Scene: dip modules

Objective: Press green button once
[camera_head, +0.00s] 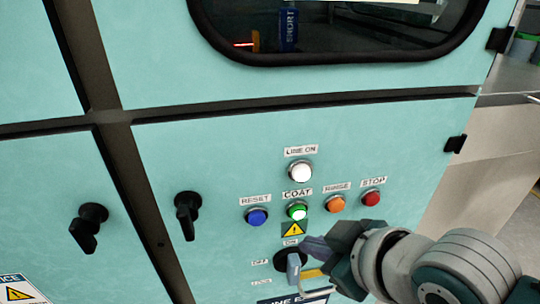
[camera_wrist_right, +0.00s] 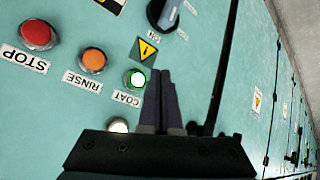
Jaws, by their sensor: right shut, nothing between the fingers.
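The green button (camera_head: 297,211) sits under the label COAT in the head view, on the teal panel. In the right wrist view the green button (camera_wrist_right: 135,79) is lit and lies just left of my fingertips. My right gripper (camera_head: 305,243) comes in from the lower right and is shut and empty. Its fingers (camera_wrist_right: 160,78) lie together in the wrist view. In the head view the fingertips are a little below the green button; whether they touch the panel I cannot tell. My left gripper is not in view.
A blue button (camera_head: 257,216), an orange button (camera_head: 335,203) and a red button (camera_head: 371,198) flank the green one. A white lamp (camera_head: 300,171) is above. A rotary switch (camera_head: 290,259) is below, beside my fingers. Black door handles (camera_head: 187,213) stick out at left.

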